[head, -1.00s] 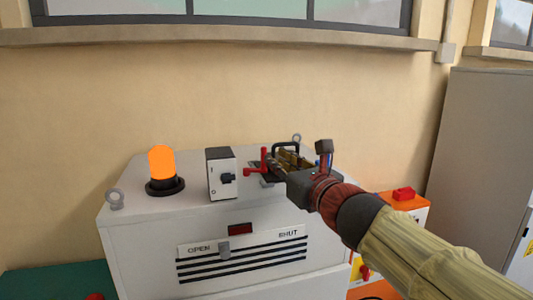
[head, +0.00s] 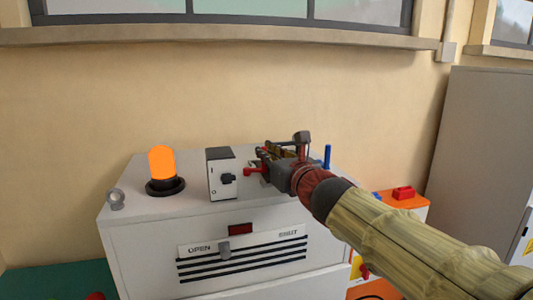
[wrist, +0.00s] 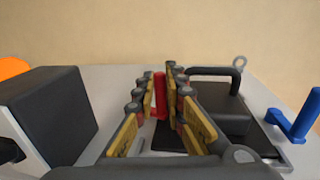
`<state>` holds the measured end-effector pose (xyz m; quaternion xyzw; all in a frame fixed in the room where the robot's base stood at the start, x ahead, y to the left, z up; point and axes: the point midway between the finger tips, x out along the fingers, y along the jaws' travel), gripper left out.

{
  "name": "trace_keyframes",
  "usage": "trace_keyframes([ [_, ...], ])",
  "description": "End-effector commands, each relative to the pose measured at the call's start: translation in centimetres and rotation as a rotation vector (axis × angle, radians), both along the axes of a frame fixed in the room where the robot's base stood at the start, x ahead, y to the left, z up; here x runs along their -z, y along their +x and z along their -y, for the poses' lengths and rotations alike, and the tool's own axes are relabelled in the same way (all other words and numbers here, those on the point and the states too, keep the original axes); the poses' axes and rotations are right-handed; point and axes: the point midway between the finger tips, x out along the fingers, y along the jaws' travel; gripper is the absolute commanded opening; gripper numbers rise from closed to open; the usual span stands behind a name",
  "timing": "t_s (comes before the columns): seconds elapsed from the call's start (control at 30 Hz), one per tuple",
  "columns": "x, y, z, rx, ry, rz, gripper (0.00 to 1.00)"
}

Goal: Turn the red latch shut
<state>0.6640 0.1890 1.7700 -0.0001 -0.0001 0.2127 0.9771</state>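The red latch (head: 254,170) is on top of the grey machine cabinet, right of the switch box. In the wrist view its upright red post (wrist: 160,96) stands between my two fingers, nearer the left one. My gripper (wrist: 162,85) is open, with its yellow-padded fingers apart on either side of the post. I cannot tell if a finger touches it. In the head view my gripper (head: 268,154) reaches in from the right and hides part of the latch. The latch's lower part is partly hidden by the fingers in the wrist view.
A black-and-grey switch box (head: 221,174) and a lit orange beacon (head: 162,165) stand left of the latch. A black block with a handle (wrist: 215,100) and a blue lever (wrist: 302,118) are at the right. A wall is behind.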

Motion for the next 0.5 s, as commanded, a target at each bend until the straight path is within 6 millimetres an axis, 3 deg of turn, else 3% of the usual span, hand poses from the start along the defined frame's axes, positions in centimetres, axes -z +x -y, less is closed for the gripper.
trace_keyframes([
  [0.13, 0.02, 0.0, 0.02, 0.0, 0.0, 0.0, 0.0],
  [0.5, -0.05, 0.08, 0.08, -0.004, 0.0, -0.001, 0.0],
])
